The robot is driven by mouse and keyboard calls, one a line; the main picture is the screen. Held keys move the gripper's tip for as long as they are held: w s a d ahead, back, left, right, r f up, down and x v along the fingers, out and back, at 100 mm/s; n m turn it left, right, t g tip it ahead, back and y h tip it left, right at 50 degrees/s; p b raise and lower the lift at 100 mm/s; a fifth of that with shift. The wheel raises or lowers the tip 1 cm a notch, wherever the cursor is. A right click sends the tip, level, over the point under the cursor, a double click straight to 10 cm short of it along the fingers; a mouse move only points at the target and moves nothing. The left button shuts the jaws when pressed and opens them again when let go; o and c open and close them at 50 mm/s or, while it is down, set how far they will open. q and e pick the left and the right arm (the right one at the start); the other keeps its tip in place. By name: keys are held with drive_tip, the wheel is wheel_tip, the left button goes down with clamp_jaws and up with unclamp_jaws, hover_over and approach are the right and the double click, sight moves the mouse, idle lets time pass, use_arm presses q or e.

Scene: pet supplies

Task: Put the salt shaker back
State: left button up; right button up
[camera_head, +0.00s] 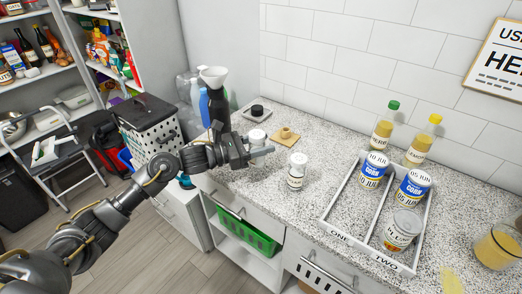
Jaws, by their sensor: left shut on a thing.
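My left gripper (262,150) is over the granite counter, shut on a small white-topped shaker (257,135). Its fingers hide most of that shaker's body, so I cannot read any label on it. A second white-capped shaker (297,170) with a pale label stands upright on the counter, to the right of the gripper and apart from it. Its label is too small to read surely. A small wooden piece (286,136) lies just behind the gripper. My right gripper is not in view.
A white divided tray (334,208) marked ONE and TWO holds several cans. Two bottles with green (385,125) and yellow (424,141) caps stand behind it. A dark round item on a grey base (256,112) sits at the back left. Counter between the second shaker and tray is clear.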

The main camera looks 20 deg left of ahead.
use_arm(q)
drive_tip(key=shift+w+a+f, duration=0.1)
drive_tip(key=shift+w+f, duration=0.15)
drive_tip(key=shift+f, duration=0.05)
wheel_tip(320, 180, down, 2)
drive_tip(key=shift+f+p, duration=0.15)
drive_tip(key=shift+p, duration=0.75)
drive_tip(key=shift+f, duration=0.35)
drive_tip(key=shift+f, duration=0.15)
drive_tip(key=o, duration=1.1)
drive_tip(key=shift+s, duration=0.1)
